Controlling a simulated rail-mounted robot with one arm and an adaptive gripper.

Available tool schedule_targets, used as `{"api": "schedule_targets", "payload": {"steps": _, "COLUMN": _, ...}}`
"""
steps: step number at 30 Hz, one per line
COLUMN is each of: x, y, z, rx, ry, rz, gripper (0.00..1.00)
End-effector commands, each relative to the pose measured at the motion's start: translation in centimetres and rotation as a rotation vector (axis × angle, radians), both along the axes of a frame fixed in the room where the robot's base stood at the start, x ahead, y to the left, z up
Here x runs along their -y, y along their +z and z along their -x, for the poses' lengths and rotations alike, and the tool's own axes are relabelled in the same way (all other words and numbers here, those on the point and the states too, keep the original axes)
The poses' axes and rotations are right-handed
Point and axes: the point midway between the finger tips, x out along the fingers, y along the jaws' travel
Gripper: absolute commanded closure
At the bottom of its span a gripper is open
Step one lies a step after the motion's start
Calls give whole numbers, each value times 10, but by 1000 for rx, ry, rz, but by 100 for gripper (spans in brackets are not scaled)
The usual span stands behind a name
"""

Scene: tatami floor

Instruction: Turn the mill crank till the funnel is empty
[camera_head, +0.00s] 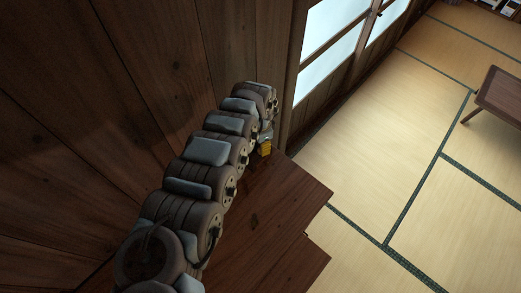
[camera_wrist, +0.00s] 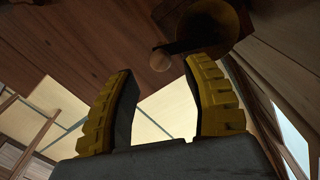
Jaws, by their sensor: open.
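My gripper (camera_wrist: 160,76) shows in the wrist view with its two yellow-padded fingers apart and nothing between them. Beyond the fingertips, at the top, is a dark object with a brownish-gold rounded part (camera_wrist: 222,22), which looks like the mill. A small pale round knob (camera_wrist: 161,61) lies at its left, seen in the gap between the fingertips; it may be the crank's handle. I cannot tell the funnel's contents. In the head view, my arm hides the mill, and only a bit of yellow of my gripper (camera_head: 264,149) shows.
A dark wooden surface (camera_head: 277,205) with a stepped edge lies beside my arm. A plank wall (camera_head: 90,90) stands close on the left. Windows (camera_head: 330,45) are at the back. The tatami floor (camera_head: 370,130) is open, with a low table (camera_head: 502,95) at the far right.

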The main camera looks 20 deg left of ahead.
Motion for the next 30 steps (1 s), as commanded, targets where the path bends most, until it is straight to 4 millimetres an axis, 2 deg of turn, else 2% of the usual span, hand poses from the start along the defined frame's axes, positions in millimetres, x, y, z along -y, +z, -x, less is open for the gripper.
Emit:
{"api": "schedule_targets", "payload": {"steps": 6, "x": 1, "y": -24, "z": 0, "rx": 1, "ry": 2, "rz": 2, "gripper": 51}}
{"api": "schedule_targets", "payload": {"steps": 12, "x": 0, "y": -37, "z": -1, "rx": 3, "ry": 1, "rz": 0, "gripper": 51}}
{"api": "schedule_targets", "payload": {"steps": 18, "x": 0, "y": -44, "z": 0, "rx": 0, "ry": 0, "rz": 0, "gripper": 51}}
{"api": "schedule_targets", "payload": {"steps": 27, "x": 0, "y": -45, "z": 0, "rx": 1, "ry": 1, "rz": -1, "gripper": 51}}
{"api": "schedule_targets", "payload": {"steps": 30, "x": 0, "y": -45, "z": 0, "rx": 1, "ry": 1, "rz": -1, "gripper": 79}}
